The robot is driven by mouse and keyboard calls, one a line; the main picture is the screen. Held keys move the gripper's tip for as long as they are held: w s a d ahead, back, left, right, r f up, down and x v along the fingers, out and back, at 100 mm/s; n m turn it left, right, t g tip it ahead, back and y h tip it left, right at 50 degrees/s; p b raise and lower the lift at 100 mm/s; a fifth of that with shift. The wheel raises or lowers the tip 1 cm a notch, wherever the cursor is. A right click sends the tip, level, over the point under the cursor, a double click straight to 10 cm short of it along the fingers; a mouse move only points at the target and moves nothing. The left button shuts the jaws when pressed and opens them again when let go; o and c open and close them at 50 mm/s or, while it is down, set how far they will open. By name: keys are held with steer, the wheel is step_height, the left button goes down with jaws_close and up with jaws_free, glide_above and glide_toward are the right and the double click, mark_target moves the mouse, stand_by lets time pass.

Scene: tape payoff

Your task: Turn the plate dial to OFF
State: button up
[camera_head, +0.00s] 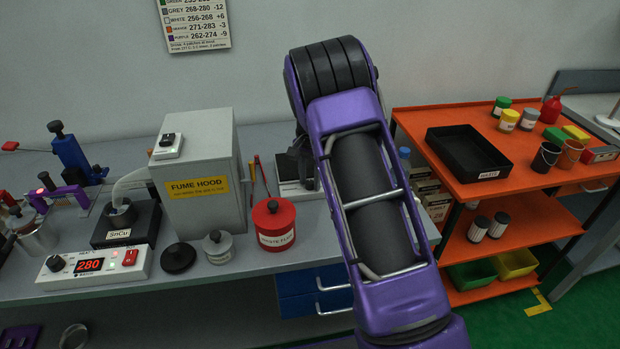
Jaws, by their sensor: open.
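The hot plate's control box (95,268) stands at the bench's front left edge. It has a black dial (56,263) at its left end, a red lit display reading 280 and a red switch (130,257) at its right end. The dial's markings are too small to read. Behind the box, a black plate block (143,222) labelled SnCu holds a small pot. My purple arm rises through the middle of the view, well right of the dial. I cannot make out my gripper; the arm hides what is behind it.
A black lid (178,258), a grey weight-like pot (217,247) and a red canister (273,224) stand right of the box. An orange cart (420,119) is at the right.

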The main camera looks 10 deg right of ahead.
steer(key=shift+c, duration=0.2)
jaws_close()
steer(key=n, duration=0.4)
steer(key=shift+n+b, duration=0.3)
steer(key=shift+n, duration=0.1)
steer(key=n, duration=0.4)
steer(key=shift+w+r+n, duration=0.1)
steer(key=shift+n, duration=0.2)
steer(key=n, duration=0.4)
steer(key=shift+n, duration=2.2)
